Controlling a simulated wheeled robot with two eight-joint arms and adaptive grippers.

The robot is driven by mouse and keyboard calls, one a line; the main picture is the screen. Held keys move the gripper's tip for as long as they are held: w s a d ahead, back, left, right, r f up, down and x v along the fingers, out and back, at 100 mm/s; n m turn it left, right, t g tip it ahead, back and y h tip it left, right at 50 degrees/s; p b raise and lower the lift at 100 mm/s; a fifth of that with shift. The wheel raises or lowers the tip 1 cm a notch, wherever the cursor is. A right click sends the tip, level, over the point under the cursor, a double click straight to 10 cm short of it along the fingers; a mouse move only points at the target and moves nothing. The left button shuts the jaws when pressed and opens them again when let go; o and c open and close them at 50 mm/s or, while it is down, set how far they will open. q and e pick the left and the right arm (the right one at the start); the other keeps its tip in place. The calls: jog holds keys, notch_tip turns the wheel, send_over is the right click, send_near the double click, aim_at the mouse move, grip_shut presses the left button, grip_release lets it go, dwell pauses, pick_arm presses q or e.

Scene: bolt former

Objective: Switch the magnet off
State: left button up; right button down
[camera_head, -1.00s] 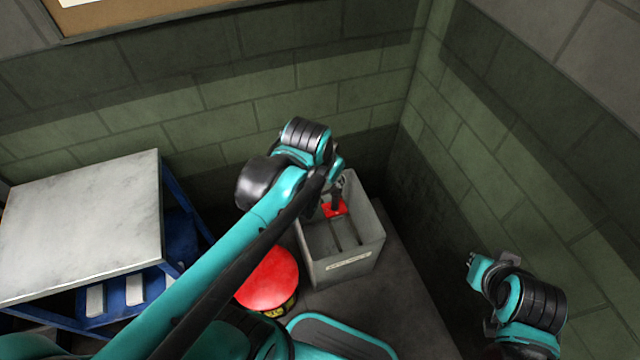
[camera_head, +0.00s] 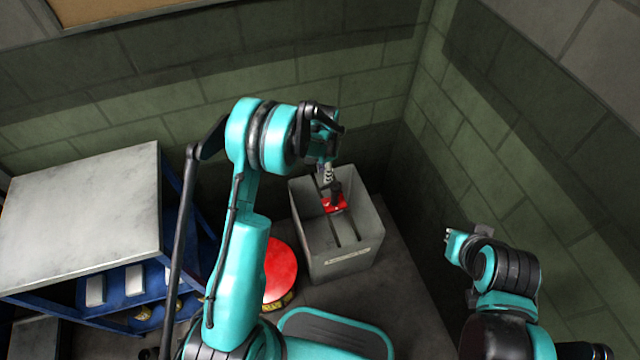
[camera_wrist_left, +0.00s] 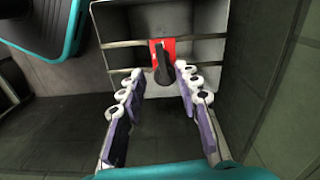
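The magnet is a red block (camera_head: 341,203) with a black handle or lever, set in an open grey bin (camera_head: 352,262). In the left wrist view the red block (camera_wrist_left: 155,47) shows ahead, with its black lever (camera_wrist_left: 163,66) pointing toward my fingers. My left gripper (camera_head: 328,174) is above the bin, close to the magnet. In the left wrist view the left gripper (camera_wrist_left: 158,88) is open, its fingers apart on either side of the lever's line, with nothing held. My right gripper (camera_head: 449,238) is right of the bin, away from it; its opening is too small to tell.
A red round-topped drum (camera_head: 279,272) stands just left of the bin. A grey-topped table (camera_head: 85,215) with blue shelves is at the left. Brick walls (camera_head: 260,75) meet in a corner behind the bin. Floor in front of the bin is partly free.

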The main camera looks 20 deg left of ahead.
aim_at(324, 188)
pick_arm(q)
notch_tip(324, 188, down, 8)
jog(key=b, duration=0.3)
jog(key=shift+r, duration=0.15)
